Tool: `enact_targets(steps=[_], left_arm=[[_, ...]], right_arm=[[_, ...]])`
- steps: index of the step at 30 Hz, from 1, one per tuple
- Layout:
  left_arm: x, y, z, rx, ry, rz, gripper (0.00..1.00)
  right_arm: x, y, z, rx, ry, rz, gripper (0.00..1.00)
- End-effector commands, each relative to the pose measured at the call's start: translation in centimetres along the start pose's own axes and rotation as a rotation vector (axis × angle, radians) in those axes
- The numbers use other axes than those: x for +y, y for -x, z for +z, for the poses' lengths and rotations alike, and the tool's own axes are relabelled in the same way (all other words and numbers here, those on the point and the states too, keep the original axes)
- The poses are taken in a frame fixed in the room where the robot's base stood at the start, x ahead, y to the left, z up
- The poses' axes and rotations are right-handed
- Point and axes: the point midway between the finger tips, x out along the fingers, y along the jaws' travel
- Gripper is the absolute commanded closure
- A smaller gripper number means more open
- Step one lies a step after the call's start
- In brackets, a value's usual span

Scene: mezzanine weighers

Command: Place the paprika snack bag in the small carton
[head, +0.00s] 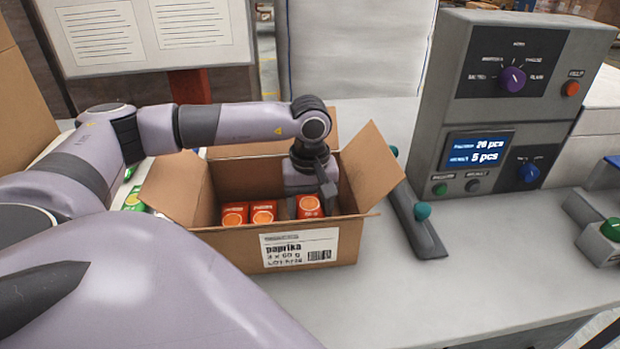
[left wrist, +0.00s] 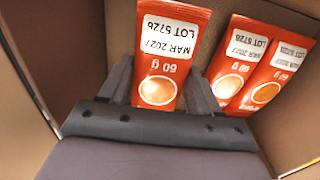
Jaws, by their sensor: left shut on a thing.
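The small carton (head: 222,241) stands open on the counter, flaps spread, with a white paprika label on its front. Inside it, two orange-red paprika snack bags (head: 263,211) stand side by side at the left; they also show in the left wrist view (left wrist: 236,66). My left gripper (head: 308,196) reaches down inside the carton's right part. It is shut on another paprika snack bag (head: 310,207), which shows between its fingers in the left wrist view (left wrist: 168,52). The held bag is roughly upright, apart from the other two. Whether it touches the carton floor is hidden. My right gripper is out of view.
A grey weigher console (head: 497,97) with dials and a lit display stands right of the carton. A grey bar with teal knobs (head: 418,215) lies between them. Green-marked packets (head: 132,198) lie left of the carton, partly behind my arm.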

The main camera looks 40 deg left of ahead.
Motion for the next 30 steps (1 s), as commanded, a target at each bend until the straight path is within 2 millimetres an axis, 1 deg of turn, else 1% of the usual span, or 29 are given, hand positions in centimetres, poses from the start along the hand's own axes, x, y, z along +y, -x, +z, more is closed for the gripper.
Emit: enact_targets(steps=[1,3,6,14,17,18,20,30], left_arm=[[-0.1,-0.9,0.1,-0.004,0.000,-0.005,0.67],[0.0,-1.9,0.0,-0.002,0.001,-0.003,0.67],[0.0,-2.6,0.1,-0.002,-0.001,-0.001,0.67],[0.0,-2.7,0.0,-0.001,0.000,-0.001,0.67],[0.0,-3.1,0.0,-0.001,0.000,-0.001,0.67],[0.0,-3.0,0.0,-0.001,0.000,-0.001,0.31],[0.0,-3.0,0.0,-0.001,0.000,-0.001,0.12],[0.0,-2.7,0.0,-0.001,0.000,-0.001,0.12]], right_arm=[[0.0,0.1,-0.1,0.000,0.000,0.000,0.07],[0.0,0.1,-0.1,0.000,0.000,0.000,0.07],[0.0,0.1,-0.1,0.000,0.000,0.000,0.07],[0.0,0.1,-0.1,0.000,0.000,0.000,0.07],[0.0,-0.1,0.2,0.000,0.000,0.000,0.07],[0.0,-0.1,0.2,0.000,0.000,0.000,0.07],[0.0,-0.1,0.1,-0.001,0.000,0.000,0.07],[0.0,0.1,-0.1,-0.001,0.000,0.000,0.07]])
